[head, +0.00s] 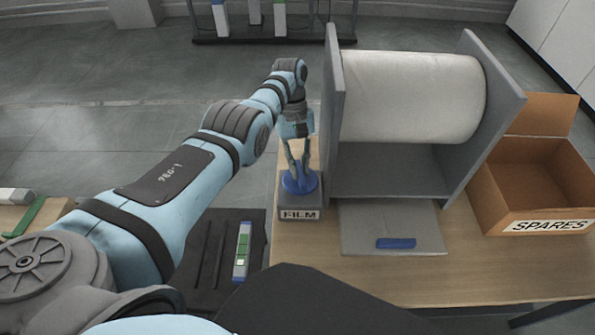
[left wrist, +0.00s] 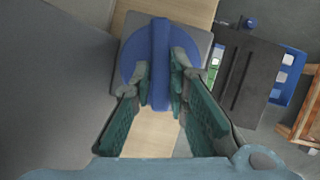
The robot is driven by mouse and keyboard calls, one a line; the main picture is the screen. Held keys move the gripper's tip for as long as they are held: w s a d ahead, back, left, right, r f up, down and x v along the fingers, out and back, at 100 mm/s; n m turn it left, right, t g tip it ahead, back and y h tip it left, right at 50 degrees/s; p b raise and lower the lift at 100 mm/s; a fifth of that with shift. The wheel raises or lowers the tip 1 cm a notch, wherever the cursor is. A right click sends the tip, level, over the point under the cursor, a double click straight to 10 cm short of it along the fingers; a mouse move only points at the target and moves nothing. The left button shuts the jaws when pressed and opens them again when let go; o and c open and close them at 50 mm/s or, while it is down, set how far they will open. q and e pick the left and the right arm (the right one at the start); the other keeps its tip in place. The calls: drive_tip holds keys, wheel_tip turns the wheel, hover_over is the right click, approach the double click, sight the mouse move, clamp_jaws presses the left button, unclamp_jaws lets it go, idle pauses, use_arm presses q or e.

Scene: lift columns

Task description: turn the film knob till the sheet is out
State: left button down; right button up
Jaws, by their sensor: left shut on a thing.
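The blue film knob (head: 296,184) sits on a grey box labelled FILM at the left end of the wooden table. In the left wrist view the knob (left wrist: 160,60) is a round disc with a raised bar across it. My left gripper (head: 299,172) reaches down from above and is shut on that bar, with one finger on each side; its fingers (left wrist: 163,85) show closely in the left wrist view. A large white film roll (head: 412,97) is held between two grey side plates. No sheet is seen hanging out on the grey plate (head: 370,228) in front. My right gripper is not in view.
A blue piece (head: 396,243) lies on the grey plate. An open cardboard box (head: 540,190) marked SPARES stands right of the roll holder. A dark rack (head: 215,250) with a green and white piece is left of the table. The table's front is clear.

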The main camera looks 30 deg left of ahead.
use_arm(q)
drive_tip(key=shift+f+m, duration=0.1)
drive_tip(key=shift+m, duration=0.2)
drive_tip(key=c, duration=1.6)
unclamp_jaws()
drive_tip(key=shift+o, duration=0.2)
